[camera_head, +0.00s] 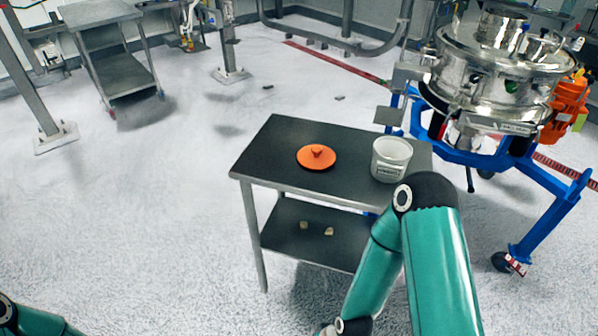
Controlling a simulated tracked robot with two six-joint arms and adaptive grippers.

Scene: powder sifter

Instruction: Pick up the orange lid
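The orange lid (317,157) lies flat on the dark top of a small metal table (275,148), with its knob facing up. Nothing touches it. A white bucket (391,159) with a label stands open on the same table, to the right of the lid. My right arm reaches in from the lower right, in front of the table, and its gripper is out of the picture or hidden at the bottom edge. Only a bit of my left arm shows in the lower left corner, and its gripper is not visible.
A steel sifter (495,75) on a blue wheeled frame (545,190) stands right of the table. The table's lower shelf (285,238) holds small pale pieces. Another metal cart (120,75) stands at the back left. The floor left of the table is clear.

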